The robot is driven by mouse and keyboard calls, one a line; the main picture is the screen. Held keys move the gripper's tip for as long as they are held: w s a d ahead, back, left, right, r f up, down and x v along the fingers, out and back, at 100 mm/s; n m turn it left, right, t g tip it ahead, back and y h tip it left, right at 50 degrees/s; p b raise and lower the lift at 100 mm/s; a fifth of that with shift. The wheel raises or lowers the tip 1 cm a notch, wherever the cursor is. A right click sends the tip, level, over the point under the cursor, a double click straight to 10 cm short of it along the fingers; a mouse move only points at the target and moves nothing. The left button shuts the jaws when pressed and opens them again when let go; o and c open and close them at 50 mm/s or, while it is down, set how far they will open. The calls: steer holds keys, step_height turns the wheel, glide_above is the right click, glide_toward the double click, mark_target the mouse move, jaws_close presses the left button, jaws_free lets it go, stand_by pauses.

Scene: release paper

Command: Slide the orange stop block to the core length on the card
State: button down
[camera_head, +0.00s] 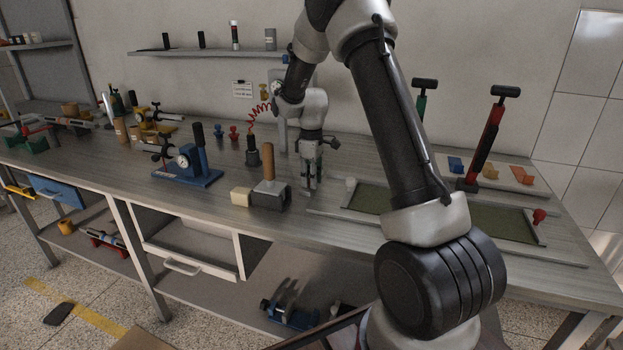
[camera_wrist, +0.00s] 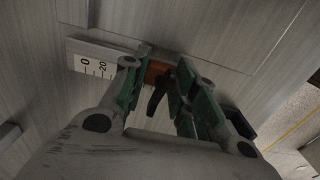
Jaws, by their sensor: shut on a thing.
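My gripper (camera_head: 310,186) points down at the bench near its middle in the head view. In the wrist view my gripper (camera_wrist: 158,92) has its green-padded fingers closed around the orange stop block (camera_wrist: 157,71), with a dark lever or knob (camera_wrist: 157,97) between the fingers. The block sits by the right end of the visible part of a white scale (camera_wrist: 93,66) marked 0 and 20; the fingers hide the rest. In the head view my gripper hides the block.
A wooden-handled grey tool (camera_head: 268,192) and a cream block (camera_head: 240,197) stand left of my gripper. A green-bedded tray (camera_head: 370,197) lies to the right. A wall shelf (camera_head: 205,51) is above.

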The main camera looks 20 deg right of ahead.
steer(key=w+d, duration=0.2)
steer(key=shift+w+d, duration=0.3)
steer(key=shift+w, duration=0.05)
steer(key=c, duration=1.1)
jaws_free()
steer(key=shift+r, duration=0.1)
step_height(320, 180, up, 12)
steer(key=shift+f, duration=0.1)
